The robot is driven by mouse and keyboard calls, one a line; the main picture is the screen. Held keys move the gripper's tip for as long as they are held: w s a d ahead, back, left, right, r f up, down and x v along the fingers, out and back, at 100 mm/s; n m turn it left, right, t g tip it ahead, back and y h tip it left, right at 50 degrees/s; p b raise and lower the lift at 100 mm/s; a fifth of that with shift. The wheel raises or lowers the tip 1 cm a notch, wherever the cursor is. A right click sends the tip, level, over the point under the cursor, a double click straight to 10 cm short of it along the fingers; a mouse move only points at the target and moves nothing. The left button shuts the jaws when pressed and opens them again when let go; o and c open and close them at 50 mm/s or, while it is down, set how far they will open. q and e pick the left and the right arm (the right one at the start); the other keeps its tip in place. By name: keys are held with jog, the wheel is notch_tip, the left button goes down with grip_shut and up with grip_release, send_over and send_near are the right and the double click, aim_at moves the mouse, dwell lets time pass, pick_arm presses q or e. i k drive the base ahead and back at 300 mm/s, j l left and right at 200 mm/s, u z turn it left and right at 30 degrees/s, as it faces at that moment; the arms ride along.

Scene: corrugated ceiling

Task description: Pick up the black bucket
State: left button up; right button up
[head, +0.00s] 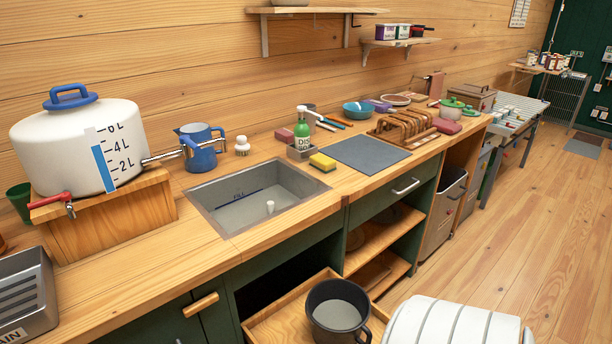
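The black bucket (315,316) stands upright at the bottom centre of the head view. It sits in a pulled-out wooden tray or drawer (272,326) low under the counter, in front of the sink. Its mouth faces up and its inside shows a grey surface; I cannot tell whether that is the bottom or contents. A small dark loop or handle shows at its lower right. The bucket's lower part is cut off by the picture's edge.
A wooden counter (150,262) with a sink (215,208) overhangs behind the bucket. A green cabinet door with a wooden handle (201,305) is to its left. Open shelves (383,238) are behind it to the right. Bare wooden floor (520,235) lies further right.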

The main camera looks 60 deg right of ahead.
aim_at(339, 310)
jog(key=z, duration=2)
jog(key=k+j+z, duration=0.4)
jog(key=k+z, duration=0.4)
